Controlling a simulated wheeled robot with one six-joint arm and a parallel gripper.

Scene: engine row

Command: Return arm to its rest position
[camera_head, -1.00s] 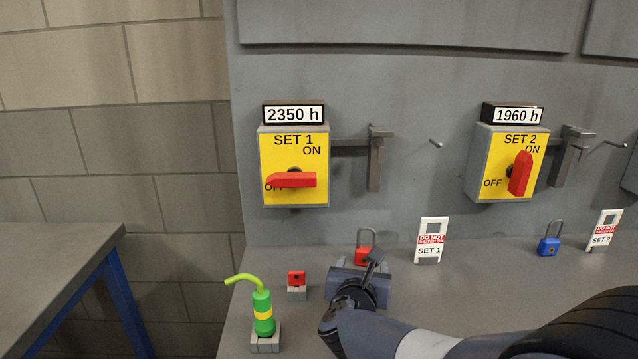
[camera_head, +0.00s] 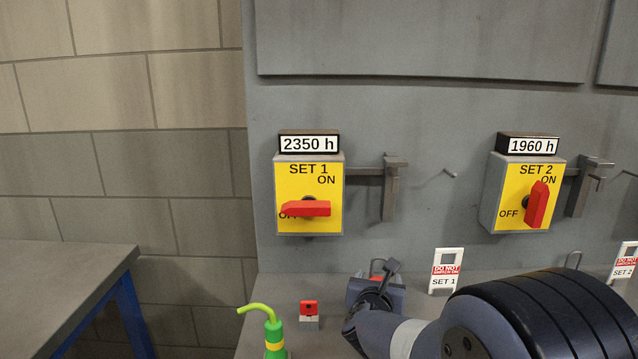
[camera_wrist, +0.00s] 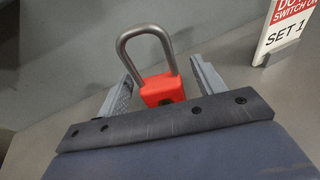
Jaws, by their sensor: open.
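My gripper (camera_head: 379,281) is low over the grey shelf in front of the SET 1 switch box, with its fingers apart. In the wrist view, my gripper (camera_wrist: 165,85) is open, with a red padlock (camera_wrist: 162,88) showing between or just beyond its fingers; I cannot tell whether they touch it. The padlock's grey shackle stands up. In the head view, the red padlock (camera_head: 377,268) is mostly hidden behind my gripper. The SET 1 switch (camera_head: 306,208) has its red handle level, pointing at OFF.
A white SET 1 tag (camera_head: 446,270) stands right of my gripper; a red block (camera_head: 309,308) and green bottle (camera_head: 274,338) stand left. The SET 2 switch (camera_head: 537,204) points to ON. A table (camera_head: 65,285) is at the left.

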